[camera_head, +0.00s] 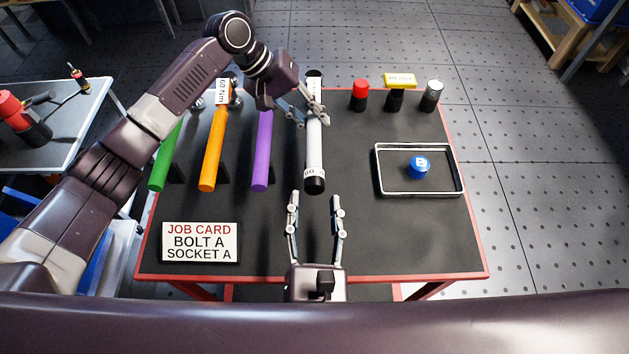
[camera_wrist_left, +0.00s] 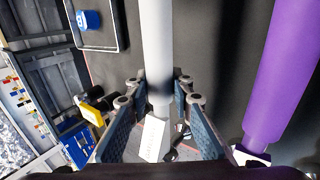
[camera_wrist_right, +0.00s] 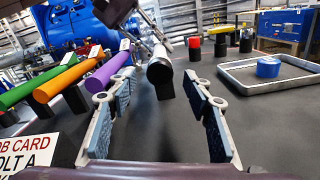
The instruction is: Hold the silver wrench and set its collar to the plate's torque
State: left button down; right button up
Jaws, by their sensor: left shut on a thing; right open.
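The silver wrench (camera_head: 315,150) has a pale shaft, a black end and a collar (camera_head: 314,173) with small markings that I cannot read in full. My left gripper (camera_head: 311,112) is shut on its upper part; the shaft also shows between the fingers in the left wrist view (camera_wrist_left: 157,45). My right gripper (camera_head: 315,197) is open and empty, just in front of the black end, with its fingers either side of the wrench's line. In the right wrist view the black end (camera_wrist_right: 160,72) faces me between the fingers, apart from them. A white plate (camera_wrist_left: 153,138) shows near the wrench's head; its text is unreadable here.
Purple (camera_head: 262,150), orange (camera_head: 214,150) and green (camera_head: 165,158) wrenches lie left. The job card (camera_head: 200,242) reads BOLT A, SOCKET A. A rimmed tray (camera_head: 378,180) holds a blue piece (camera_head: 418,167). Red (camera_head: 359,95), black (camera_head: 395,100) and silver-topped (camera_head: 431,96) sockets stand at back right.

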aim_at(315, 191)
jog(key=w, duration=0.5)
jog(key=shift+w, duration=0.15)
jog(key=c, duration=1.1)
